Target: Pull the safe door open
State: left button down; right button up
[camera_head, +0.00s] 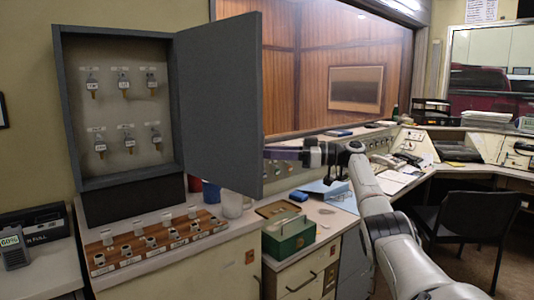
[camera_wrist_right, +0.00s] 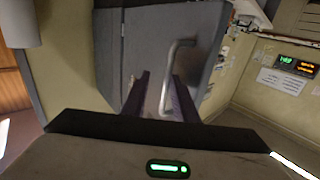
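The safe is a dark grey wall cabinet (camera_head: 120,105), and its door (camera_head: 222,100) stands wide open, swung out to the right. Labelled keys (camera_head: 124,82) hang in two rows inside. The door's inner face shows in the head view. In the right wrist view I see the door's outer face (camera_wrist_right: 215,25) and its metal bar handle (camera_wrist_right: 182,43). My right gripper (camera_head: 270,153) is at the door's outer side, near its free edge. In the wrist view its fingers (camera_wrist_right: 161,78) are apart, with the handle between them, closer to the right finger. My left gripper is not in view.
A wooden key block (camera_head: 150,241) sits on the counter below the cabinet. A green box (camera_head: 288,236) and several cups (camera_head: 232,204) stand right of it, below the door. A radio (camera_head: 12,248) is at the far left. A chair (camera_head: 465,215) stands right of my arm.

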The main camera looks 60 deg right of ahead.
pick_arm(q)
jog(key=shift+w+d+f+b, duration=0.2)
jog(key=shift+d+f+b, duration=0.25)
jog(key=shift+b, duration=0.5)
pick_arm(e)
jog(key=v, duration=1)
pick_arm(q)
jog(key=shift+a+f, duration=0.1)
pick_arm(e)
jog(key=shift+c, duration=0.4)
